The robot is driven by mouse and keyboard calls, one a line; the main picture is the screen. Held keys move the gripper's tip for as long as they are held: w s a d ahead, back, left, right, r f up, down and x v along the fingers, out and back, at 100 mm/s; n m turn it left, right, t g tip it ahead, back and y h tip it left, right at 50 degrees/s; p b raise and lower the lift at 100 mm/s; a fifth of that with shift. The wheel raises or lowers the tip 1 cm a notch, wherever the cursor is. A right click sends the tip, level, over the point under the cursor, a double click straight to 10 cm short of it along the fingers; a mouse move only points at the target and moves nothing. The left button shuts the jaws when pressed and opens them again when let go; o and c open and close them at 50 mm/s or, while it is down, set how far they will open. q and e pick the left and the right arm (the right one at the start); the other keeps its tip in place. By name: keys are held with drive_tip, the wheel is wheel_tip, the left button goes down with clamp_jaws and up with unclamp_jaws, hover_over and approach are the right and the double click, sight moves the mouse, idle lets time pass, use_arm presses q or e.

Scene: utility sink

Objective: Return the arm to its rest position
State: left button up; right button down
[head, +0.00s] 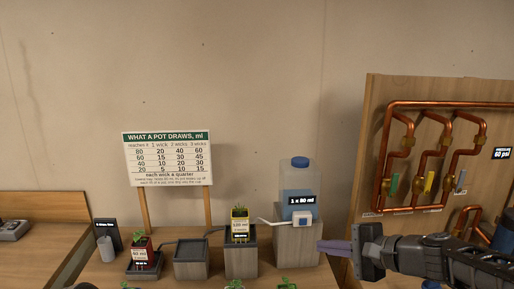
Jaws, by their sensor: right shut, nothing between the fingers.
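My right gripper (335,246) reaches in from the right edge, its purple fingers shut with nothing between them. It points left, close to the right side of the grey block under the water bottle (300,188); I cannot tell whether the fingertips touch it. My left gripper is not in view.
A wooden board with copper pipes (376,150) stands at the right, behind my arm. Pots with plants, a red one (143,256) and a yellow one (240,224), stand on the bench beside an empty grey tray (191,246). A sign (167,160) stands behind them.

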drive_tip(key=s+a+f+n+g+h+b, duration=0.15)
drive_tip(key=s+f, duration=0.25)
drive_tip(key=f, duration=0.9)
drive_tip(key=s+f+n+g+h+b, duration=0.1)
drive_tip(key=s+f+g+h+b, duration=0.15)
drive_tip(key=f, duration=1.05)
drive_tip(key=s+a+f+n+g+h+b, duration=0.15)
drive_tip(key=s+f, duration=0.35)
drive_tip(key=f, duration=0.9)
use_arm(q)
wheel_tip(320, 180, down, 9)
drive_tip(key=b, duration=0.4)
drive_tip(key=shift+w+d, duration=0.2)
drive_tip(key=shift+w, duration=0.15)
use_arm(e)
drive_tip(key=s+a+f+n+g, duration=0.1)
drive_tip(key=s+a+f+n, duration=0.2)
drive_tip(key=s+f, duration=0.5)
drive_tip(key=s+a+f+n+g, duration=0.2)
drive_tip(key=s+f+n, duration=0.2)
drive_tip(key=s+f, duration=0.5)
drive_tip(key=shift+s+a+f+y, duration=0.2)
drive_tip(key=shift+s+a+y, duration=0.2)
drive_tip(key=shift+s, duration=0.2)
